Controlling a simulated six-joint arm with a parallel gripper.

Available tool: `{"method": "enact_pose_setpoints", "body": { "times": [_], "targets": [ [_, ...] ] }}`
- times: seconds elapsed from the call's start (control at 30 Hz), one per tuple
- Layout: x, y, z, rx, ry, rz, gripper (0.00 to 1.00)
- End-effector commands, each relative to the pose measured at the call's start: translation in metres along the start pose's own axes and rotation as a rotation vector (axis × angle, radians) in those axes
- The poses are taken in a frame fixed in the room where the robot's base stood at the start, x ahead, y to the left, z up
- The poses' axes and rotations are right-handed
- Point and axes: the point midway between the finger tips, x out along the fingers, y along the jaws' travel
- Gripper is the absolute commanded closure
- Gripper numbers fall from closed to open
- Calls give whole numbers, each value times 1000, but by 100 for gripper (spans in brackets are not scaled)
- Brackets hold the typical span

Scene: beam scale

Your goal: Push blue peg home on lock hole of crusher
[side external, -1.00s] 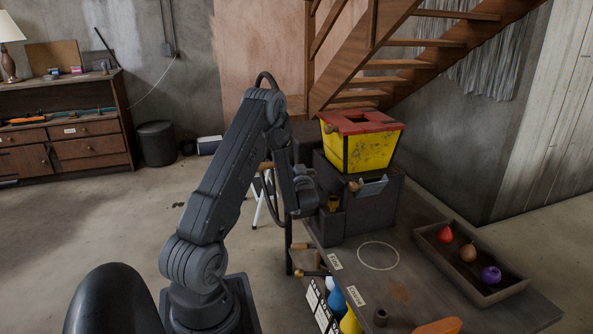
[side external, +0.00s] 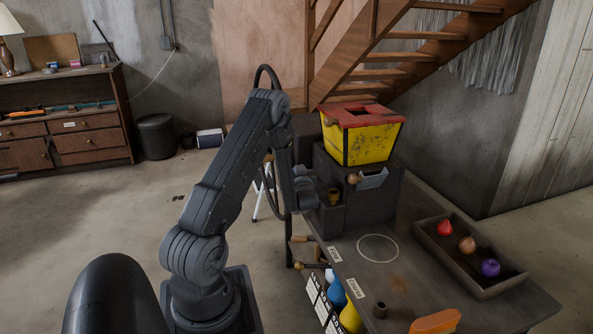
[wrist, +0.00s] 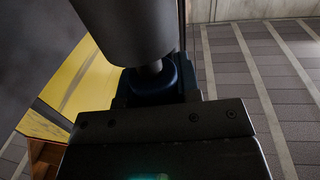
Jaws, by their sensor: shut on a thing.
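The crusher is a dark grey box (side external: 372,205) with a yellow hopper (side external: 372,145) and a red rim on top, standing at the back of the table. My gripper (side external: 312,192) is at the left side of the crusher in the side view, partly hidden by my own wrist. In the wrist view a dark blue piece (wrist: 155,86), seemingly the blue peg, shows just beyond the dark gripper plate and below a grey cylinder. My gripper is shut on it. The lock hole cannot be made out, and how deep the peg sits is hidden.
A brass-coloured fitting (side external: 334,196) is on the crusher's front-left. A tray (side external: 505,284) with several fruit-like pieces lies at the right. An orange piece (side external: 436,322) and a small dark cylinder (side external: 380,310) are near the front. The table inside the white circle (side external: 378,236) is clear.

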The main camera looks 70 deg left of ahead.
Motion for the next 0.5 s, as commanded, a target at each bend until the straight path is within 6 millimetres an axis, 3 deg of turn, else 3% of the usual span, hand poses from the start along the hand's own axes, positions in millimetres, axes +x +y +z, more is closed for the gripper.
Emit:
{"method": "enact_pose_setpoints", "body": {
  "times": [0.5],
  "targets": [
    [0,0,15,-1,0,0,92]
  ]
}}
